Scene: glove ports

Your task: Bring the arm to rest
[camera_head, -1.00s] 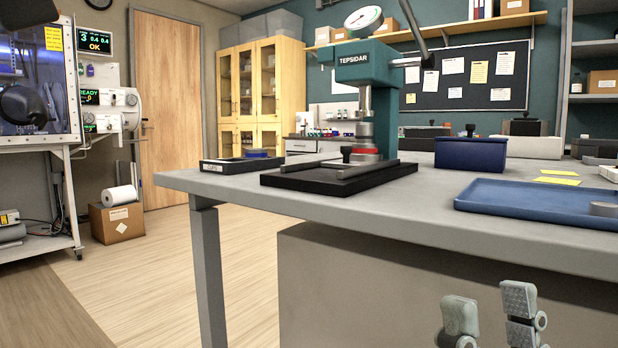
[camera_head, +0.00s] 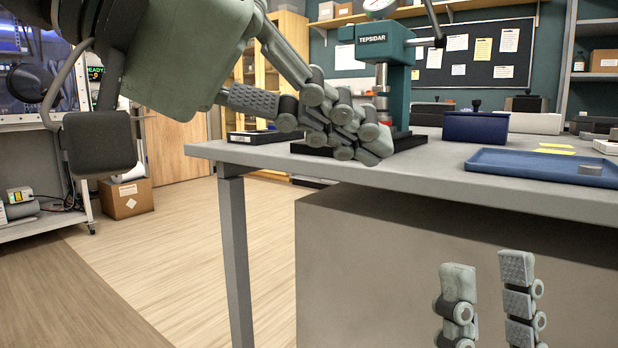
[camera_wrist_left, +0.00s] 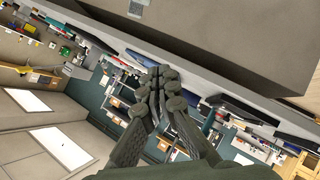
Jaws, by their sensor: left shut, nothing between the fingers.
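My left arm comes in from the upper left of the head view. Its gripper (camera_head: 358,135) is shut and empty, in front of the workbench's (camera_head: 470,182) left part. It hides part of the black base under the green press (camera_head: 372,55). In the left wrist view the same gripper (camera_wrist_left: 158,75) has its fingers together with nothing between them. My right gripper (camera_head: 487,264) points up at the bottom right of the head view. Its two fingers stand apart with nothing between them, in front of the bench's lower panel.
A blue tray (camera_head: 500,175) and a dark blue box (camera_head: 475,127) are on the bench. A black tray (camera_head: 262,137) lies near its left corner. A cardboard box (camera_head: 127,198) stands on the floor at left. Open floor (camera_head: 190,260) lies left of the bench.

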